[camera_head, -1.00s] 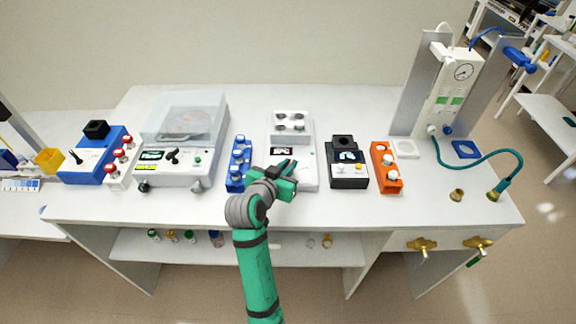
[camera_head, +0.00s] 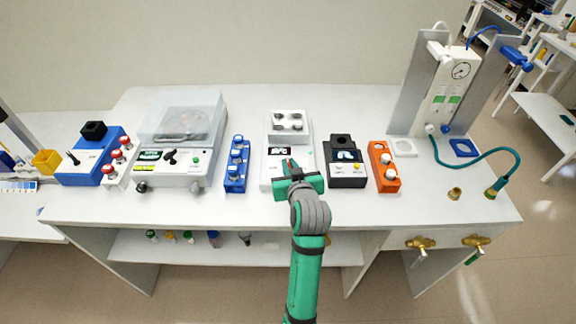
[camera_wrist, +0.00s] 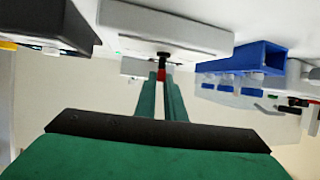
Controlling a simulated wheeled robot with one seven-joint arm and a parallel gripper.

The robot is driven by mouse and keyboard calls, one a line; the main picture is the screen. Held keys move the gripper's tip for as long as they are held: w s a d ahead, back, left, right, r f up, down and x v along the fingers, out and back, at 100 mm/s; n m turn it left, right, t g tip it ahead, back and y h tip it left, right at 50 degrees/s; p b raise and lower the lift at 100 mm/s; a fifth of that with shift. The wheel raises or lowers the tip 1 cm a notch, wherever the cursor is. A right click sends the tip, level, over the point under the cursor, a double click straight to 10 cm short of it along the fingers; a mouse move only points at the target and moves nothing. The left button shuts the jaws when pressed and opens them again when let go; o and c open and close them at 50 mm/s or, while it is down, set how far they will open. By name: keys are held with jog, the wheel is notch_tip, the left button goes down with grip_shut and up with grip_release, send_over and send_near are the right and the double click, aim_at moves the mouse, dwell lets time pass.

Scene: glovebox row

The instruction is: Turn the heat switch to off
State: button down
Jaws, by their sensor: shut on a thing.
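The white heating device (camera_head: 270,174) stands mid-bench, with a small display on its front half and several vials in its raised rear block (camera_head: 290,124). In the head view my gripper (camera_head: 290,166) is over its front, and the arm hides part of it. In the wrist view the gripper's two green fingers (camera_wrist: 161,82) are nearly together on a small switch (camera_wrist: 162,66) with a black stem and red part, in front of the device's white body (camera_wrist: 175,25). I cannot read the switch's setting.
A blue vial rack (camera_head: 236,165) is close on the left. A black device (camera_head: 346,178) and an orange rack (camera_head: 383,166) are close on the right. A white centrifuge-like machine (camera_head: 180,178) stands further left. The bench's front strip is clear.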

jog(key=shift+d+n+g+y, duration=0.15)
jog(key=shift+n+g+y, duration=0.25)
jog(key=shift+n+y, duration=0.65)
jog(key=shift+y, duration=0.35)
jog(key=c, duration=1.8)
grip_release()
jog(key=shift+w, duration=0.1)
jog(key=shift+c, duration=0.2)
jog(key=v, duration=1)
jog(key=shift+s+r, duration=0.2)
jog(key=shift+s, duration=0.15)
